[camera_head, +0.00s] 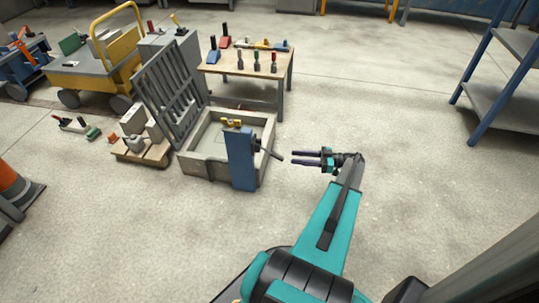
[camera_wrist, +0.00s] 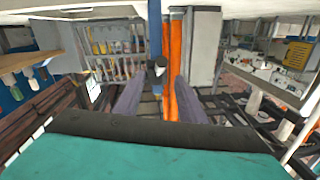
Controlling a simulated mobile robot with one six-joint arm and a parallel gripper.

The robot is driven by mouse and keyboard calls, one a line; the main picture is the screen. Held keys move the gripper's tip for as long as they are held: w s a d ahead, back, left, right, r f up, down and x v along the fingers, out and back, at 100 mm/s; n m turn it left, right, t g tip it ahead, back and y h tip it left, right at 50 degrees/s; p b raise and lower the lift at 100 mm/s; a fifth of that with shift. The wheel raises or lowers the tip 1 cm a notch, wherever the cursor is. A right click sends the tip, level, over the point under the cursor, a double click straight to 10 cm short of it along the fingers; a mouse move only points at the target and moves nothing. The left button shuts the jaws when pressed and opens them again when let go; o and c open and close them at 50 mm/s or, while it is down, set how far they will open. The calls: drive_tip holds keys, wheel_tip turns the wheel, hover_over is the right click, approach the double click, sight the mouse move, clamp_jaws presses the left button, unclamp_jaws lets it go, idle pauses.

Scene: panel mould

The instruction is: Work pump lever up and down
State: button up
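The pump is a blue upright post (camera_head: 241,160) at the front right of a grey basin. Its dark lever (camera_head: 270,152) sticks out to the right and slopes slightly down. My gripper (camera_head: 293,158) is just right of the lever's free end, its purple fingers pointing left toward it, with a small gap between. In the wrist view the two fingers of my gripper (camera_wrist: 158,88) are spread apart and empty. A dark lever end (camera_wrist: 160,69) shows between and beyond them, in front of the blue post (camera_wrist: 154,25).
A wooden table (camera_head: 225,67) with tools stands behind. A low pallet (camera_head: 130,153) is at left, a yellow cart (camera_head: 85,80) farther back. A blue-framed shelf (camera_head: 505,100) is at right. The floor around my gripper is clear.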

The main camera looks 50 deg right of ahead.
sight(272, 153)
drive_tip(key=b+x, duration=0.3)
drive_tip(key=x, duration=1)
drive_tip(key=shift+w+a, duration=0.15)
drive_tip(key=shift+w, duration=0.1)
clamp_jaws()
